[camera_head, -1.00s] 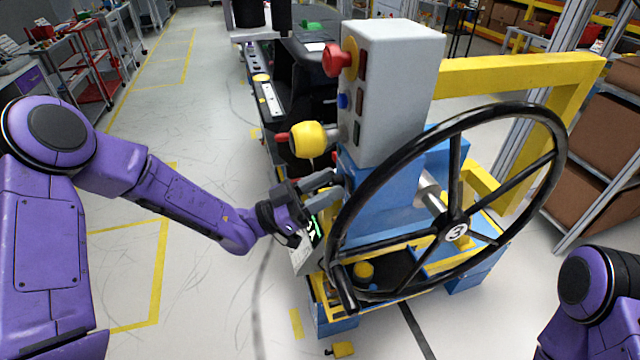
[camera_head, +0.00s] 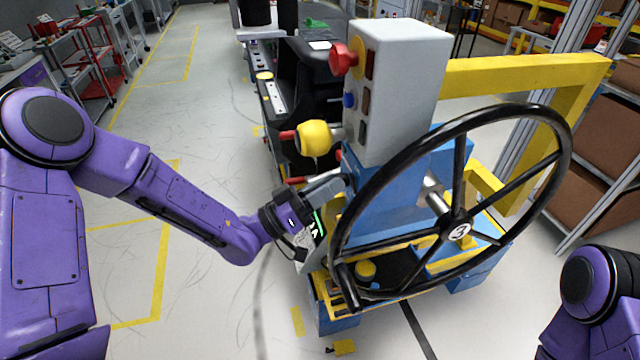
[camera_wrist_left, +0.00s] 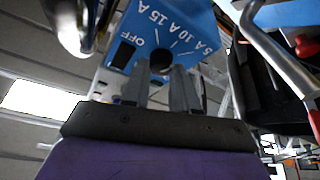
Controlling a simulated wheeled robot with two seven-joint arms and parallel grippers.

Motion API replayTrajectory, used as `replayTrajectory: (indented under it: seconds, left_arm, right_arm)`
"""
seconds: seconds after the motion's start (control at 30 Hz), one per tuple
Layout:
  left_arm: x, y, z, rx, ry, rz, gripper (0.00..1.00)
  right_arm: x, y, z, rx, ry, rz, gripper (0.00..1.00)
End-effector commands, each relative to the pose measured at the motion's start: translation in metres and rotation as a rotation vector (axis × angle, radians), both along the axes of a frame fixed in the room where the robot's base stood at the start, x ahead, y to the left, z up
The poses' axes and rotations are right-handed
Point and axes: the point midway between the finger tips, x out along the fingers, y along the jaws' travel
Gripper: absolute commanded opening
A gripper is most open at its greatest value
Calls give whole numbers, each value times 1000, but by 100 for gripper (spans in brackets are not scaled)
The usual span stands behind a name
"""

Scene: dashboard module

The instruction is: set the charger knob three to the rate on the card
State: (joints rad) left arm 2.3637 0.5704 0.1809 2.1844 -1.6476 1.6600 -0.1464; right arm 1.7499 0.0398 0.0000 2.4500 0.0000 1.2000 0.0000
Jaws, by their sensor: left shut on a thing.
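My left gripper (camera_head: 338,186) is at the left side of the blue housing (camera_head: 385,222), low behind the black handwheel. In the left wrist view its two fingers (camera_wrist_left: 160,88) are shut on a dark round knob (camera_wrist_left: 161,60) on a blue face. White marks around the knob read OFF, 15 A, 10 A and 5 A; the knob's pointer is hidden. A card or display (camera_head: 318,226) with a green edge and light lettering ending in "A" shows just below the gripper, its first characters partly hidden. My right gripper is out of view; only its arm shows at bottom right.
The black handwheel (camera_head: 570,150) with a white "3" disc (camera_head: 459,231) stands close to the right of my left gripper. A grey box (camera_head: 395,85) with a red button and a yellow knob (camera_head: 314,138) are above. Open floor lies to the left.

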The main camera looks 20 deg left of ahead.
Motion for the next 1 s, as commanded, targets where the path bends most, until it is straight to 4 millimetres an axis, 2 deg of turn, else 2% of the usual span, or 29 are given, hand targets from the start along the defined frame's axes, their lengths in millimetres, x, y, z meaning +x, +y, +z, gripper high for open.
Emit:
replayTrajectory:
  seconds: [0.5,1.0]
  left_arm:
    - [-2,-3,5,-178,258,-7,0]
    - [-2,-3,4,-208,301,-8,0]
  right_arm:
    - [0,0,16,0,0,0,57]
    - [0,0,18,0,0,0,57]
